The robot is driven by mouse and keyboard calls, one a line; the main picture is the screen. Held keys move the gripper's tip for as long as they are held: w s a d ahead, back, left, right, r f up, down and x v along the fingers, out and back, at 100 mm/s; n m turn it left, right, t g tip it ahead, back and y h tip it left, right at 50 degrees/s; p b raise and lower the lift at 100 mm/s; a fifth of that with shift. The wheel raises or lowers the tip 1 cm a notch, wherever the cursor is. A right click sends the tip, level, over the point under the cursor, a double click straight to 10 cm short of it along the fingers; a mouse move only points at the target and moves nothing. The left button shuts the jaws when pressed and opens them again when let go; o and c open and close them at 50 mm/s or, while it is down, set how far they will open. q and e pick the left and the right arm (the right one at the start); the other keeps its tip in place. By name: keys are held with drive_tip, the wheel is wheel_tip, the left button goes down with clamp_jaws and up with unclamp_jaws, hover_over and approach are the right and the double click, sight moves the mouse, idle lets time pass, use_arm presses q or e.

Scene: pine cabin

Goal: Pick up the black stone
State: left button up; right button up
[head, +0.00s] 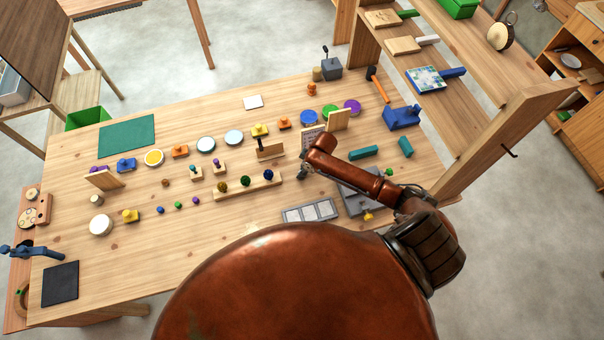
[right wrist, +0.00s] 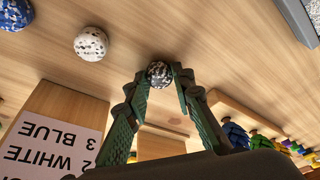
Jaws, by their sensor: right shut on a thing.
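The black stone (right wrist: 159,73), dark with pale speckles, sits between the fingertips of my right gripper (right wrist: 159,80) in the right wrist view. The two green-padded fingers are closed on it from either side. Wooden table surface shows behind it; I cannot tell whether it touches the table. A white speckled stone (right wrist: 91,43) and a blue speckled stone (right wrist: 15,13) lie apart on the table at the upper left. In the head view my right gripper (head: 303,173) is small and partly hidden by its arm, and the black stone cannot be made out. My left gripper is not in view.
A card (right wrist: 52,150) reading "2 WHITE 3 BLUE" stands on a wooden block close by. A wooden rack (head: 225,191) with coloured pieces is left of the gripper. A grey tray (head: 310,211) lies nearer me. Shelves (head: 450,110) stand at the right.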

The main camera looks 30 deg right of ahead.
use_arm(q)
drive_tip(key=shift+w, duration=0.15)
use_arm(e)
clamp_jaws()
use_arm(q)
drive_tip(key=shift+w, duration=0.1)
use_arm(e)
drive_tip(key=shift+r, duration=0.15)
